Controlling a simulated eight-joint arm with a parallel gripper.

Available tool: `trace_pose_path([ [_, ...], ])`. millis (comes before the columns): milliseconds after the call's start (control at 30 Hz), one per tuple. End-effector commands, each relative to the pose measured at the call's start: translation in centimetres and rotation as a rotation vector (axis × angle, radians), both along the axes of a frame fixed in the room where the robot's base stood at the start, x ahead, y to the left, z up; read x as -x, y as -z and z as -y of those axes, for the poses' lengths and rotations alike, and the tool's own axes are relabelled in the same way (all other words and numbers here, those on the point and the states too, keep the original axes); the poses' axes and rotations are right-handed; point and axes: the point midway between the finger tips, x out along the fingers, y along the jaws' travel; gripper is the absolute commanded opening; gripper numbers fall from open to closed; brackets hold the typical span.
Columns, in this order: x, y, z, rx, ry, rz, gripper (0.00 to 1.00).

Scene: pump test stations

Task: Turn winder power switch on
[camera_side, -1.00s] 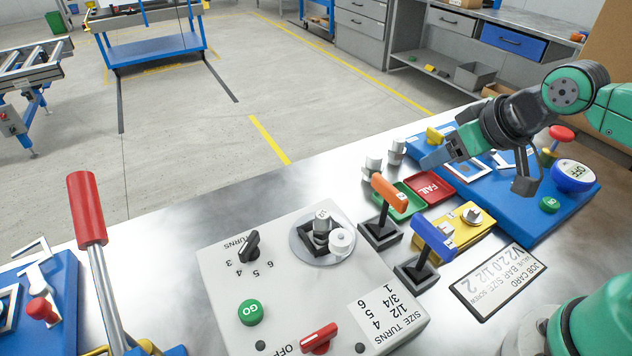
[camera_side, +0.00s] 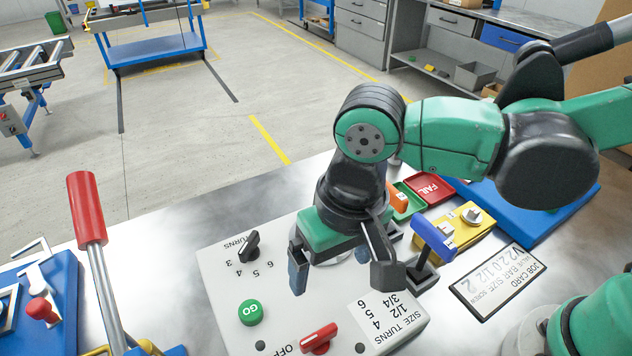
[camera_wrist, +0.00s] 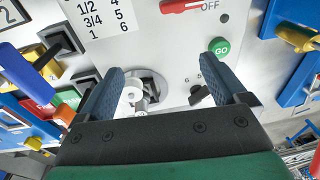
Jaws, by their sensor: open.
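The winder is a pale grey box (camera_side: 225,290) on the metal table. Its red power switch (camera_side: 319,338) sits at the front edge beside the "OFF" lettering, and it also shows at the top of the wrist view (camera_wrist: 182,5). A green GO button (camera_side: 251,312) and a black turns knob (camera_side: 249,247) are on the same panel. My gripper (camera_side: 342,270) is open and empty, pointing down over the panel's right part, behind the red switch. In the wrist view my fingers (camera_wrist: 172,92) are spread on either side of the winding spindle (camera_wrist: 146,90). In the side view my gripper mostly hides the spindle.
A tall red-handled lever (camera_side: 87,210) stands left of the winder. A blue-handled lever (camera_side: 433,238) stands close on the right, with an orange one (camera_side: 398,200) behind. A yellow block (camera_side: 455,230), a red FAIL tray (camera_side: 433,188) and a job card (camera_side: 498,281) lie further right.

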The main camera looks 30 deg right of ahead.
Motion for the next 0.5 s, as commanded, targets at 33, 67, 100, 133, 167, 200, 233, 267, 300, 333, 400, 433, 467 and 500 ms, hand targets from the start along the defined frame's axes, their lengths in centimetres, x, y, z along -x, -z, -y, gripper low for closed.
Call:
trace_pose_path([
  [33,1.0,0.5,-1.5,0.022,-0.011,-0.028,0.92],
  [67,1.5,0.7,-2.1,0.034,-0.009,-0.041,0.92],
  [100,2.0,1.0,-2.7,0.048,-0.006,-0.055,0.92],
  [133,2.4,1.2,-3.0,0.057,-0.005,-0.063,0.92],
  [167,2.6,1.3,-3.3,0.063,-0.003,-0.070,0.92],
  [200,2.8,1.5,-3.5,0.069,-0.001,-0.075,0.92],
  [233,2.9,1.6,-3.6,0.072,0.000,-0.077,0.92],
  [267,3.0,1.8,-3.6,0.074,0.002,-0.079,0.92],
  [300,3.0,2.1,-3.7,0.075,0.003,-0.079,0.92],
  [333,3.0,2.4,-3.7,0.075,0.004,-0.079,0.92],
  [400,2.9,3.2,-3.6,0.074,0.004,-0.078,0.92],
  [433,2.9,3.6,-3.6,0.073,0.004,-0.078,0.92],
  [467,2.9,4.0,-3.6,0.073,0.004,-0.078,0.92],
  [500,3.0,4.5,-3.6,0.072,0.003,-0.078,0.92],
])
